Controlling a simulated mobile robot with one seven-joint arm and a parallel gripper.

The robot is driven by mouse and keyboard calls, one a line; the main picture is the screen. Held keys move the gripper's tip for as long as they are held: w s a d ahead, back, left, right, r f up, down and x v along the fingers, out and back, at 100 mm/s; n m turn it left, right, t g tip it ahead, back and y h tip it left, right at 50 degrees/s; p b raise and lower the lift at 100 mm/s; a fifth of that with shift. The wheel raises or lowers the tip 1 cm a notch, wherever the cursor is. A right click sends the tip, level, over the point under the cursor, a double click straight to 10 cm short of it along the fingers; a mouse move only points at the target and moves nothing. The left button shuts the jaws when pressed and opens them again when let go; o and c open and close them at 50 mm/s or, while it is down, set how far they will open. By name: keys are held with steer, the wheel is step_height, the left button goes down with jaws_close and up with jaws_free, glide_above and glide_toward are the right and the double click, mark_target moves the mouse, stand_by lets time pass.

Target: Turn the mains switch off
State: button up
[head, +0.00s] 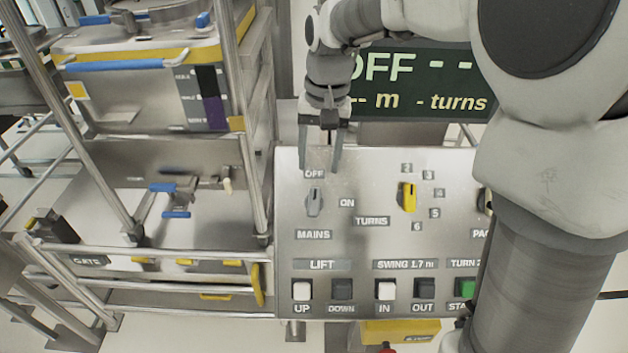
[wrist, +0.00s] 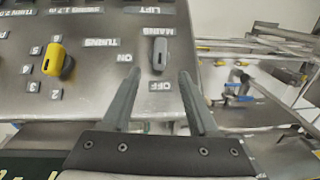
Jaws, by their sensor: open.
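The mains switch (head: 314,201) is a grey knob on the steel control panel (head: 350,250). OFF is printed above it, ON to its right and MAINS below. The knob stands upright, in line with OFF. It also shows in the wrist view (wrist: 160,54), where the labels are upside down. My gripper (head: 321,167) is open and empty, just above the knob near the OFF label. In the wrist view, the gripper's fingertips (wrist: 160,73) lie to either side of the OFF label, with the knob just beyond them. I see no contact.
A dark display (head: 425,85) behind the panel reads "OFF - -" and "m - turns". A yellow turns knob (head: 408,197) is right of the switch. Push buttons, including UP (head: 302,289), line the panel's bottom. A metal rail frame (head: 150,255) stands at left.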

mark_target(315, 196)
steer(key=f, duration=1)
steer(key=shift+a+f, duration=0.4)
jaws_close()
